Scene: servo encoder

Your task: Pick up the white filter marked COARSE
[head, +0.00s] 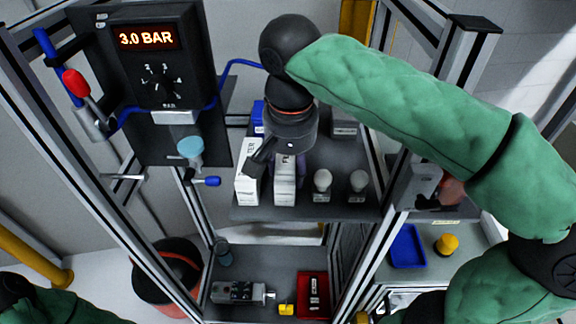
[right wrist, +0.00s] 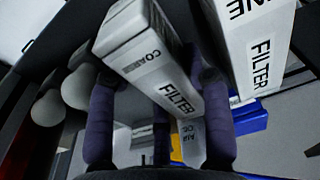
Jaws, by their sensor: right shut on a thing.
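The white filter marked COARSE (right wrist: 168,82) is a box with FILTER on its side, between the dark fingers of my right gripper (right wrist: 158,95) in the right wrist view. In the head view this white filter (head: 285,188) is at the shelf, under my right gripper (head: 283,160), which is shut on it. I cannot tell whether its base touches the shelf. A second white filter (head: 247,175) stands just left of it; its label ends in NE in the right wrist view (right wrist: 255,50). My left gripper is out of view.
Two white bulb-like parts (head: 322,180) stand right of the filters on the dark shelf (head: 300,213). A blue bin (right wrist: 250,118) is behind. A gauge panel reading 3.0 BAR (head: 145,38) and frame posts stand left. A red tray (head: 314,296) lies on the lower shelf.

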